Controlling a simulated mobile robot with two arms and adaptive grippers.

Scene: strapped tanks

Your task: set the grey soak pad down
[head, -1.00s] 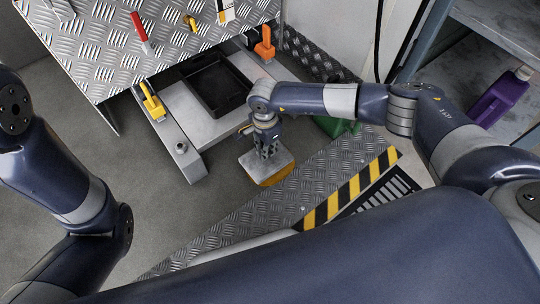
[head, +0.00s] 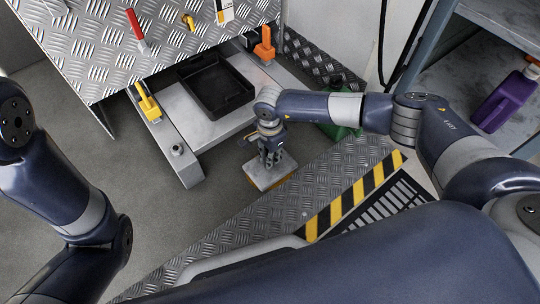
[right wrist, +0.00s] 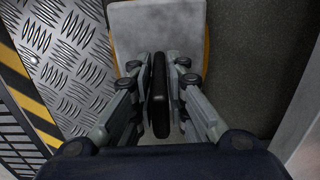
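The grey soak pad (head: 266,180) is a flat square slab, low over the floor at the middle of the head view. In the right wrist view the pad (right wrist: 158,30) has a dark upright grip (right wrist: 160,95) on top. My right gripper (head: 270,160) points down over the pad, its fingers closed on either side of that grip. A yellow patch (right wrist: 207,48) shows from under the pad's edges and is mostly covered. I cannot tell whether the pad touches it. My left arm is at the left; its gripper is out of view.
A striped tread-plate step (head: 325,217) lies just right of the pad. A grey frame with a black tray (head: 215,88) stands behind, under a tread-plate deck (head: 100,40). A purple jug (head: 503,103) is on the right shelf. Bare floor (head: 185,225) lies left of the pad.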

